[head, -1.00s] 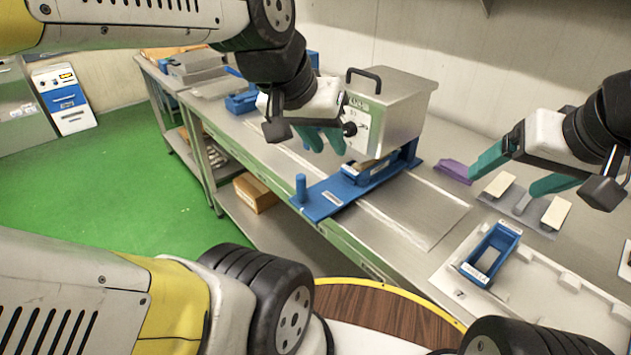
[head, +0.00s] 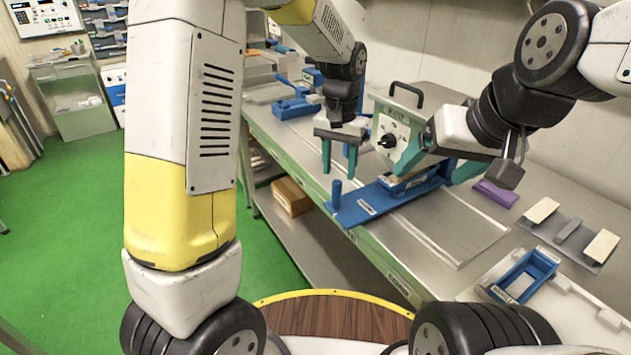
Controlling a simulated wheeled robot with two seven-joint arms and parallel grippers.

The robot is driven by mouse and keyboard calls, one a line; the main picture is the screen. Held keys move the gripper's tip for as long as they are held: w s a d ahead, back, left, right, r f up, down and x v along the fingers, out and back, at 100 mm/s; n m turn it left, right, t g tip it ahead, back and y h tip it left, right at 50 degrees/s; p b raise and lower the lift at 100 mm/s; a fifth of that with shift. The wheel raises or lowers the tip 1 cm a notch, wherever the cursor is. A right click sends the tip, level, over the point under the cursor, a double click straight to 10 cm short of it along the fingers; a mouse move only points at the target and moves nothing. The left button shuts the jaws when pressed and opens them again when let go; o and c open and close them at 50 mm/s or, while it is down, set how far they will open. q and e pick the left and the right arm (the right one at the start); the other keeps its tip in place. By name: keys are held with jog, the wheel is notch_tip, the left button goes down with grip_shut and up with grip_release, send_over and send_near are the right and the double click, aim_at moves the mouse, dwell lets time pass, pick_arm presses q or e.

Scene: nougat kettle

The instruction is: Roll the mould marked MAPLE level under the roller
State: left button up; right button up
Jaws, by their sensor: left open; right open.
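The roller machine, a steel box with a black top handle and a front knob (head: 388,140), stands on the bench behind my grippers. A long blue base (head: 385,203) with an upright blue peg (head: 336,192) runs out from under it. A blue mould (head: 407,183) with pale contents sits on this base, partly hidden by my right gripper; its label is unreadable. My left gripper (head: 338,170) is open, fingers down, above the bench left of the machine. My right gripper (head: 430,176) is open, its fingers around or just above the mould; I cannot tell whether they touch it.
Pale blocks (head: 543,209) lie on a grey plate, beside a purple item (head: 496,193). A steel sheet (head: 455,230) lies in front. Blue equipment (head: 295,105) stands further left.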

aim_at(337, 194)
pick_arm(q)
jog(key=shift+w+a+f, duration=0.1)
jog(key=shift+w+f, duration=0.05)
jog(key=shift+f, duration=0.65)
notch_tip(337, 194, down, 7)
jog(key=shift+f, duration=0.15)
grip_shut()
dwell(1.0)
